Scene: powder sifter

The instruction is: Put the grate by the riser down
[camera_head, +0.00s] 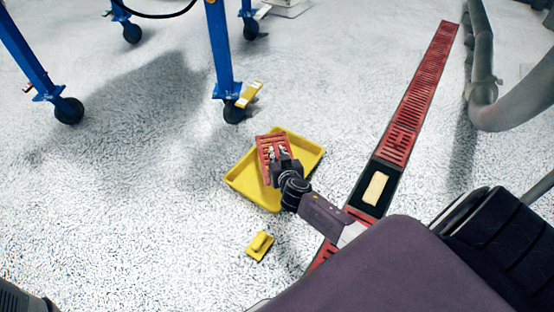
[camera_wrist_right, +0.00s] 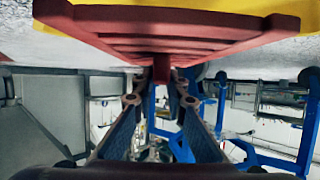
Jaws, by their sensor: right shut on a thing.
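A red slatted grate (camera_head: 264,146) is in my right gripper (camera_head: 277,157), over a yellow tray (camera_head: 239,181) on the floor. In the wrist view the fingers (camera_wrist_right: 161,84) are shut on a red tab under the grate (camera_wrist_right: 165,32), and yellow shows beyond it. I cannot tell whether the grate touches the tray. A floor channel with a row of red grates (camera_head: 414,105) runs at the right, beside a thick grey pipe (camera_head: 482,60). One stretch of the channel is uncovered and dark (camera_head: 365,205), with a cream block (camera_head: 376,187) in it. My left gripper is not in view.
A yellow block-like tool (camera_head: 259,245) lies on the floor in front of the tray. Blue legs (camera_head: 219,45) on black casters stand behind, one caster with a yellow wedge (camera_head: 249,94) beside it. The speckled floor left of the tray is clear.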

